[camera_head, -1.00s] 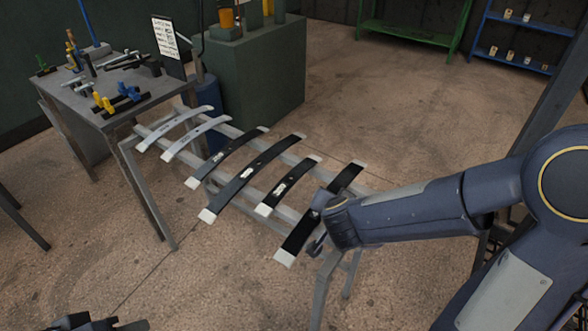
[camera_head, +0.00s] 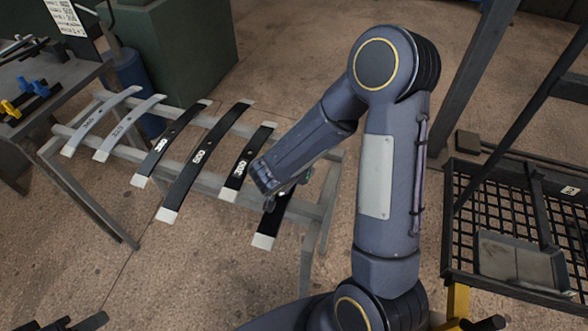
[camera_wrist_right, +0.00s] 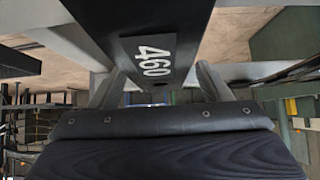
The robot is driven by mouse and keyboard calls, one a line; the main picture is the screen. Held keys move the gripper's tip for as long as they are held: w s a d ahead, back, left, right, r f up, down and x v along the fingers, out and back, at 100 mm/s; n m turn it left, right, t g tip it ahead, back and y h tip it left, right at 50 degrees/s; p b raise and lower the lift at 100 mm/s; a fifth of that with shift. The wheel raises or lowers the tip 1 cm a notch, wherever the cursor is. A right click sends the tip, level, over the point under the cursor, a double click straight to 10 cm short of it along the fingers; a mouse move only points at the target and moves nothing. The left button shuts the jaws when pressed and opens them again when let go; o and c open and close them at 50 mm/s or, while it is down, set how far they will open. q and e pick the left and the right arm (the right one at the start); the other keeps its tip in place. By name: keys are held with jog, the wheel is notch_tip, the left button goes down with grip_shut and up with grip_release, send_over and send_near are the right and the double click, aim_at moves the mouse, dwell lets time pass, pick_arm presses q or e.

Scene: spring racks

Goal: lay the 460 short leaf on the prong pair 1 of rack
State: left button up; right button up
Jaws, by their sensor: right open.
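The 460 short leaf (camera_head: 272,222) is a dark strip with a pale tip at the right end of the row on the grey stand; its far part is hidden behind my right gripper. Its white 460 marking (camera_wrist_right: 153,57) is large in the right wrist view. My right gripper (camera_head: 274,196) is over this leaf. In the wrist view its open fingers (camera_wrist_right: 160,86) stand on either side of the leaf; contact cannot be told. A dark part at the bottom left, probably my left gripper (camera_head: 78,323), is cut off by the frame. I cannot identify prong pair 1.
The grey stand (camera_head: 316,212) also carries pale leaves (camera_head: 128,128) and black leaves (camera_head: 205,158), including one close left of my gripper (camera_head: 248,162). A black grid table (camera_head: 465,205) with a grey tray (camera_head: 515,262) stands right. A workbench (camera_head: 50,82) stands left.

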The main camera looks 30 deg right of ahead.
jog(key=shift+w+d+f, duration=0.15)
jog(key=shift+f, duration=0.1)
grip_shut()
dwell(0.3)
jog(key=shift+r, duration=0.2)
